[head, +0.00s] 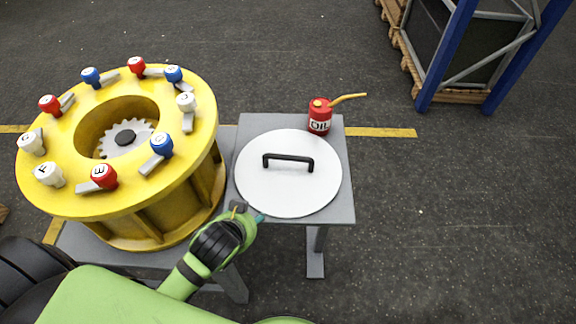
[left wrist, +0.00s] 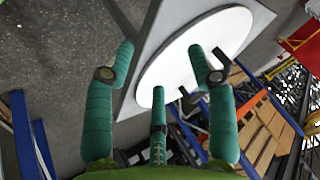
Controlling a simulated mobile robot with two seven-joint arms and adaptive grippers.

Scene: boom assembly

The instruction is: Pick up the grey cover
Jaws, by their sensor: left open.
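The grey cover (head: 262,190) is a pale, nearly white round disc lying flat on a small grey table (head: 338,205). A black bar handle (head: 288,157) stands on its top. My left gripper (head: 250,213) is at the near left edge of the cover, short of the handle. In the left wrist view the green fingers of my left gripper (left wrist: 160,62) are spread apart with nothing between them. The cover (left wrist: 180,60) shows there as a pale ellipse beyond the fingertips. I cannot tell from these views whether a finger touches it. My right gripper is not in view.
A red oil can (head: 319,122) with a yellow spout stands behind the cover on the table. A large yellow drum (head: 165,195) with red, blue and white lettered knobs stands close on the left. A blue-framed rack (head: 452,50) is far right. The floor on the right is clear.

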